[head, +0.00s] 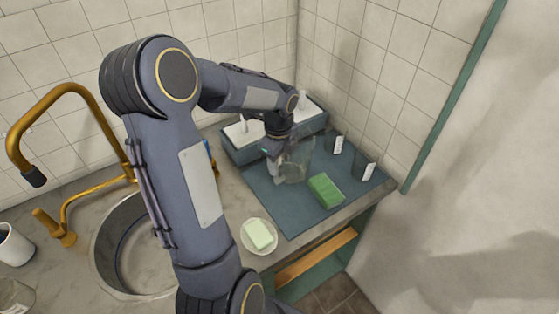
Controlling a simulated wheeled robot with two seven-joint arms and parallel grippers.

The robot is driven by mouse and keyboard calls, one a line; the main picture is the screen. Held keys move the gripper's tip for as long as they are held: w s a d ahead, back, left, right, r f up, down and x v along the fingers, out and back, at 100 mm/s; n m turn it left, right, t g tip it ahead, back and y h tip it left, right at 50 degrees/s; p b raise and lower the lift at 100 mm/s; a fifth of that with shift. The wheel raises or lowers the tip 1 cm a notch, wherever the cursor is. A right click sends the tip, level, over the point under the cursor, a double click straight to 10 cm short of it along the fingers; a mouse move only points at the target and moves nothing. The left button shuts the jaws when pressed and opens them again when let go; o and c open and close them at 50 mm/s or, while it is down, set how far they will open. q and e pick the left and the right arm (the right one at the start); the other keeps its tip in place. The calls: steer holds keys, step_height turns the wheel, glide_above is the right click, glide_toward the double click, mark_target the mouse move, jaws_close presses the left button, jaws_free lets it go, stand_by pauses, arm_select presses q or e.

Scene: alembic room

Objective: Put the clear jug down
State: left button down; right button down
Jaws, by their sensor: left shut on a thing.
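The clear jug (298,163) is see-through and stands out faintly over the blue-grey mat (266,202) in the corner of the counter. My left gripper (276,172) is shut on the jug at its left side. The jug looks upright, and its base appears at or just above the mat; I cannot tell whether it touches. My left arm hides part of the counter and the basin. My right gripper is not in view.
A green sponge (325,190) lies on the mat right of the jug. Small white cards (369,171) stand behind it. A blue-grey tray with white-topped items (238,153) is at the back. A soap dish (259,236), a round basin (112,248) and a brass tap (75,92) are nearer left.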

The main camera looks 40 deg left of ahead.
arm_select(q)
steer(key=shift+f, duration=0.45)
steer(key=c, duration=0.7)
jaws_free()
steer(key=shift+f, duration=0.1)
steer(key=r, duration=1.1)
steer(key=shift+s+d+r+b, duration=0.1)
steer(key=shift+s+r+b, duration=0.2)
steer(key=shift+r, duration=0.1)
steer(key=s+d+f+n+t+h, duration=0.1)
steer(key=s+d+n+t+h, duration=0.2)
steer(key=s+d+n, duration=1.3)
steer(key=d+n+t, duration=0.1)
steer(key=n+t, duration=0.1)
steer(key=shift+s+f+n+h, duration=0.3)
steer(key=shift+s+h, duration=0.05)
steer(key=shift+h, duration=0.05)
steer(key=shift+d, duration=0.1)
